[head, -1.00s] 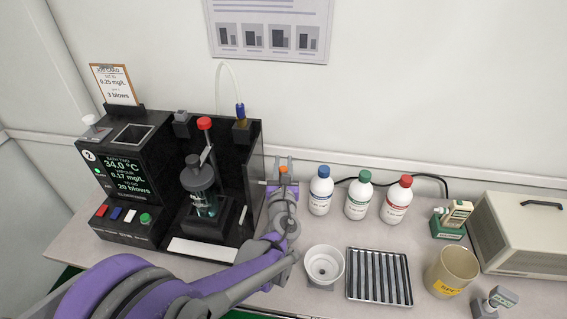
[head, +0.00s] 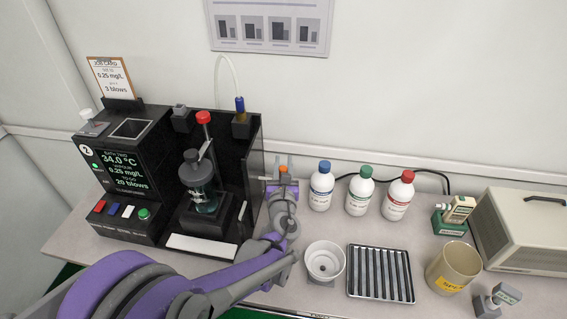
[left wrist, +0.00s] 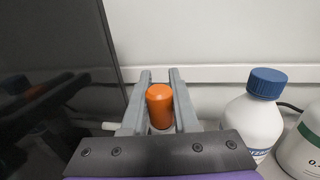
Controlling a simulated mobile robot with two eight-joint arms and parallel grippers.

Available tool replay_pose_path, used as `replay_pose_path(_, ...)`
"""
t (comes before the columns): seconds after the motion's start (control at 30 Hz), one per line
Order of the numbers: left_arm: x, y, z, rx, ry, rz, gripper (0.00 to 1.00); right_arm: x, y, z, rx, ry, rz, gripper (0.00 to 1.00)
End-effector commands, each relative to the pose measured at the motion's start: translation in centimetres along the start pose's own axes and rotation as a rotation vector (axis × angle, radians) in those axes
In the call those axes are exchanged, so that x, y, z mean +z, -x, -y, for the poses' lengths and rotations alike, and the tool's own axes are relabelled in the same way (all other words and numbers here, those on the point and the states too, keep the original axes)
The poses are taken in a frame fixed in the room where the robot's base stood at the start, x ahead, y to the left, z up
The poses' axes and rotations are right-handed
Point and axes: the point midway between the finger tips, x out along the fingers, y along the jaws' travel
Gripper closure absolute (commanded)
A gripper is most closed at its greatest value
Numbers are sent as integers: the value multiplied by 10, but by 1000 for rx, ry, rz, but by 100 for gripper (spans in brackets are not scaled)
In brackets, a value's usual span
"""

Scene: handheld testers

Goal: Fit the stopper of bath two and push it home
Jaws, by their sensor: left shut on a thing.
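Bath two is the black unit with a "2" badge and lit screen (head: 122,170). A glass jar (head: 206,203) with bluish liquid stands in its bay. A grey round stopper-like cap (head: 190,157) sits at the jar's top; I cannot tell how deeply it is seated. My left gripper (head: 282,187) is just right of the housing, shut on an orange-topped piece (head: 283,169). In the left wrist view the orange top (left wrist: 159,97) stands upright between the fingers (left wrist: 159,110); its lower part is hidden. My right gripper is not in view.
A red-knobbed lever (head: 203,118) stands behind the jar. Right of my left gripper are blue-capped (head: 322,188), green-capped (head: 360,193) and red-capped (head: 398,198) bottles. A white cup (head: 325,258), slotted tray (head: 379,275) and beige pot (head: 453,267) stand in front.

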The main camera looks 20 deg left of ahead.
Motion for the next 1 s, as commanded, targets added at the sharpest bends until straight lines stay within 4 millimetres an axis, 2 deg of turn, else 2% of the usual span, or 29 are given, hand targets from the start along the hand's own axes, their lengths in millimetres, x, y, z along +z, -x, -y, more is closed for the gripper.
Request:
replay_pose_path(0.03, 0, 0, 0, 0, 0, 0, 67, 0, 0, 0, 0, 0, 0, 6)
replay_pose_path(0.2, 0, 0, 0, 0, 0, 0, 37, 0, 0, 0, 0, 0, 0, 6)
replay_pose_path(0.57, 0, 4, 0, -1, 0, 0, 37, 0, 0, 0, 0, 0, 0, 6)
replay_pose_path(0.67, 0, 17, 0, -2, 1, 0, 37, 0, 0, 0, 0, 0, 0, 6)
replay_pose_path(1.0, 0, 84, 1, -2, 2, 0, 37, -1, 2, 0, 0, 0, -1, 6)
